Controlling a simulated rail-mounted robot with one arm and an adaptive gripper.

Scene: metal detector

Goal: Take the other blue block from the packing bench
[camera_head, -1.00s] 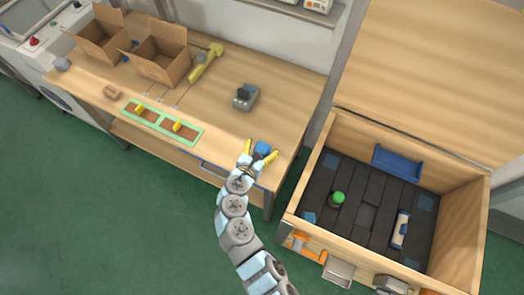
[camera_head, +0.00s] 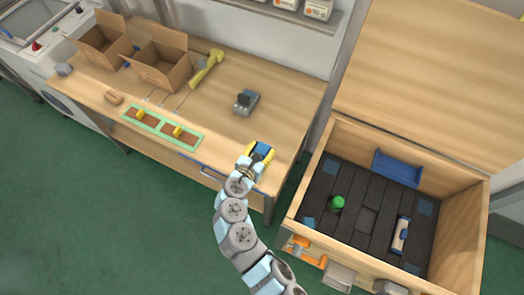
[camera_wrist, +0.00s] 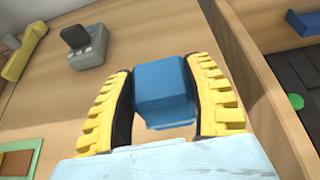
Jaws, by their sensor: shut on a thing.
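A blue block (camera_head: 263,148) is at the right front part of the wooden packing bench (camera_head: 283,97). My gripper (camera_head: 261,152) has its yellow fingers closed on the block's two sides. In the wrist view the blue block (camera_wrist: 163,84) sits between the ribbed yellow fingers of my gripper (camera_wrist: 165,92). I cannot tell whether the block still touches the bench top. No second blue block stands out on the bench, though small blue bits show by the cardboard boxes.
A grey device (camera_head: 246,101) stands behind the block. Two open cardboard boxes (camera_head: 164,68), a yellow tool (camera_head: 207,68) and a green-framed tray (camera_head: 162,127) lie to the left. A wooden-walled bin (camera_head: 322,156) with several items stands to the right.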

